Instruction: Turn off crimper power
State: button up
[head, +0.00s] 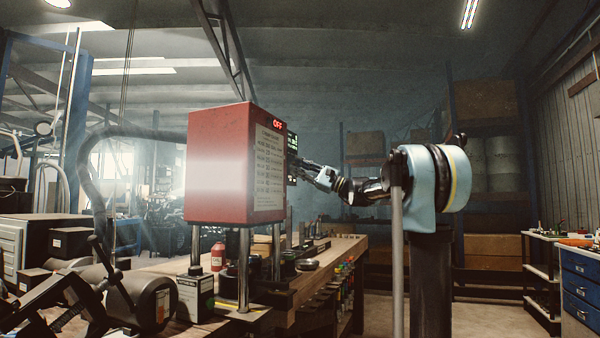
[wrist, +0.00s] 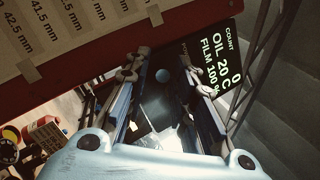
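The crimper is a red box (head: 222,165) on metal posts above the bench, with a size chart (head: 269,168) on its front. A small red sign on top reads OFF (head: 278,124). A dark display with green text (head: 292,143) is on its right side; in the wrist view the display (wrist: 213,65) reads COUNT 0, OIL 20 C, FILM 100 %. My gripper (head: 303,168) is beside the box, just below this display. Contact cannot be told.
The wooden workbench (head: 345,262) runs under the crimper, with a red bottle (head: 217,256) and other small items on it. A grey hose (head: 88,180) arches at the left. A blue drawer cabinet (head: 580,290) stands at the right. The floor between is free.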

jog(key=shift+d, duration=0.1)
jog(key=v, duration=1.2)
dwell(0.4)
jog(key=s+a+f+n+g+h, duration=0.1)
jog(key=s+a+f+h, duration=0.15)
jog(key=s+f, duration=0.5)
jog(key=s+a+f+n+h, duration=0.15)
jog(key=s+f+h, duration=0.3)
jog(key=f, duration=0.65)
jog(key=s+a+f+n+g+h, duration=0.1)
jog(key=s+f+h, duration=0.2)
jog(key=s+f, duration=0.55)
jog(key=s+d+f+n+h, duration=0.1)
jog(key=s+d+f+h, duration=0.3)
jog(key=f, duration=0.6)
jog(key=s+d+f+n+h, duration=0.2)
jog(key=s+d+f+h, duration=0.2)
jog(key=s+d+f, duration=0.4)
jog(key=s+d+f+n+h, duration=0.2)
jog(key=s+d+f+h, duration=0.2)
jog(key=f, duration=1)
jog(key=s+d, duration=0.2)
jog(key=shift+s+d+f+g, duration=0.15)
jog(key=shift+d+g, duration=0.1)
jog(key=shift+g, duration=0.05)
